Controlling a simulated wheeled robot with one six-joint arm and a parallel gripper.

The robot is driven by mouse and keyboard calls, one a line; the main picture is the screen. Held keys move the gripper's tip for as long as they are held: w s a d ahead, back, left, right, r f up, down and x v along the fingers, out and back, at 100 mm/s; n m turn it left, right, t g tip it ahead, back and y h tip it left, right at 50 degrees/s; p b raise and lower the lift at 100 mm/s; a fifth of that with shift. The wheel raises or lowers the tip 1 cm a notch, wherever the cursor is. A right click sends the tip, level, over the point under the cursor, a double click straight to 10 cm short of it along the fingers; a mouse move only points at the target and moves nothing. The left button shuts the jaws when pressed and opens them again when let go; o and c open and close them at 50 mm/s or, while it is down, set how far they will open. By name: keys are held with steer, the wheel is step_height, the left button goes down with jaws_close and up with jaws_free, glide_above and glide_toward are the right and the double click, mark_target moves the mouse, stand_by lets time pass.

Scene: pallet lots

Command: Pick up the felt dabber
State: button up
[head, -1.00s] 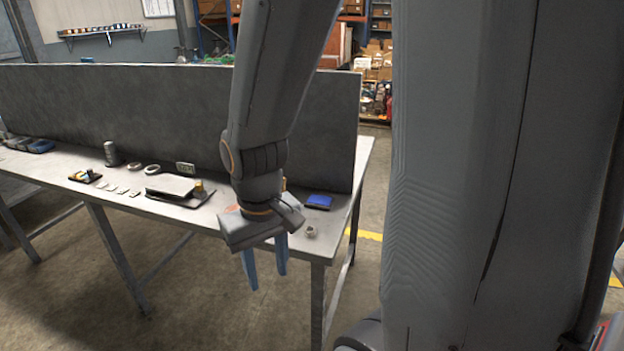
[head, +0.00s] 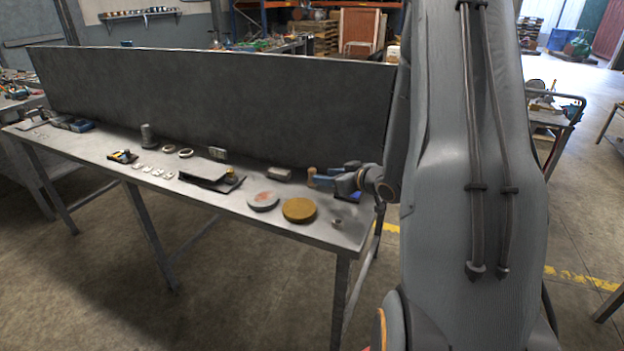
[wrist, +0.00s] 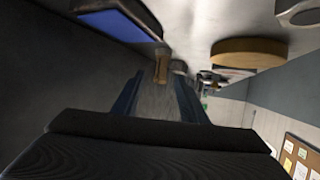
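A small upright tan and brown piece, which looks like the felt dabber (head: 311,173), stands near the right end of the workbench, just left of my gripper's fingertips. In the wrist view the tan-brown dabber (wrist: 177,67) shows at the far end of the gap between the fingers, around the tips. My gripper (head: 318,179) lies about level, low over the bench, pointing left. In the wrist view my gripper (wrist: 160,80) is open, its two blue fingers apart. I cannot tell whether the dabber is between the tips or just beyond them.
A blue pad (wrist: 112,24) is close to the fingers. An ochre disc (head: 299,210), a grey disc with a reddish top (head: 263,201), a grey block (head: 280,174) and a small metal ring-like piece (head: 337,222) lie nearby. A dark panel (head: 220,105) backs the bench.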

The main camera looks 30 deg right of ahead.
steer(key=shift+x, duration=1.1)
steer(key=x, duration=0.2)
steer(key=p+x, duration=0.1)
steer(key=x, duration=0.2)
steer(key=shift+w+a+f, duration=0.1)
steer(key=shift+w+a, duration=0.15)
steer(key=shift+c, duration=0.3)
jaws_close()
